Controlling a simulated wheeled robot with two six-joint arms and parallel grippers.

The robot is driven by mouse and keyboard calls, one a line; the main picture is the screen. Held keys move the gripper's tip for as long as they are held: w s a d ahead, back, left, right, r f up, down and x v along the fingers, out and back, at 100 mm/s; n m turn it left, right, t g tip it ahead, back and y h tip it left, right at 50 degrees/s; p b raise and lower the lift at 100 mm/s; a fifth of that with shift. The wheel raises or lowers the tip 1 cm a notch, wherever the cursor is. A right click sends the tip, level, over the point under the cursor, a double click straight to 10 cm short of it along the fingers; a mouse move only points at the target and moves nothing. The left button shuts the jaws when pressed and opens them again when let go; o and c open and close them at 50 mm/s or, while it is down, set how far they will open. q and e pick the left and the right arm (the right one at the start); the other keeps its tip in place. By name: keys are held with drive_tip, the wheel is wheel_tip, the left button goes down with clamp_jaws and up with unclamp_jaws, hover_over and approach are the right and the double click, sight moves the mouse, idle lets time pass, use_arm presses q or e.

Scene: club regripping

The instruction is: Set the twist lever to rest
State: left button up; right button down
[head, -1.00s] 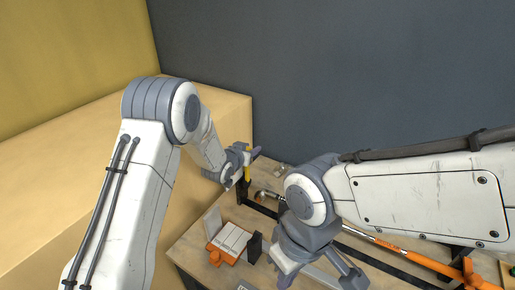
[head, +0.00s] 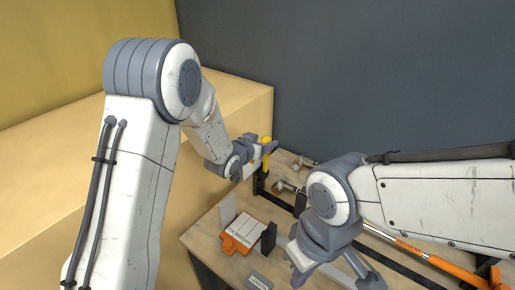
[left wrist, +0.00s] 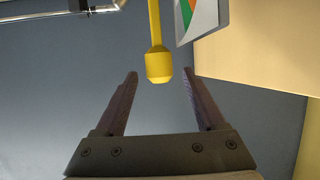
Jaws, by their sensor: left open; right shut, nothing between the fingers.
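The yellow twist lever (head: 266,141) stands at the back left of the table, beside my left gripper (head: 262,152). In the left wrist view its yellow rod and thick end (left wrist: 158,66) come down from the top, between the open fingertips of my left gripper (left wrist: 160,88). Clear gaps show on both sides of the end. A panel with green and orange sectors (left wrist: 192,14) is just right of the rod. In the head view the lever's base is partly hidden. My right gripper (head: 300,278) is shut and empty, low in the picture over the table front.
An orange holder with white cards (head: 242,233) and a dark block (head: 269,238) stand at the front left. A long club with an orange shaft (head: 410,249) lies to the right, partly behind my right arm.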

use_arm(q)
drive_tip(key=shift+b+v, duration=0.5)
drive_tip(key=shift+v, duration=1.65)
drive_tip(key=s+f+m+g+y+b, duration=0.1)
drive_tip(key=s+g, duration=0.5)
drive_tip(key=s, duration=1.3)
drive_tip(key=s+d+f+m+g+y+b, duration=0.1)
drive_tip(key=s+g, duration=0.5)
drive_tip(key=s, duration=1.2)
drive_tip(key=shift+s+d+f+m+g+y+b, duration=0.35)
drive_tip(key=shift+f+y+b, duration=0.4)
drive_tip(key=shift+y, duration=0.25)
drive_tip(key=shift+a, duration=0.1)
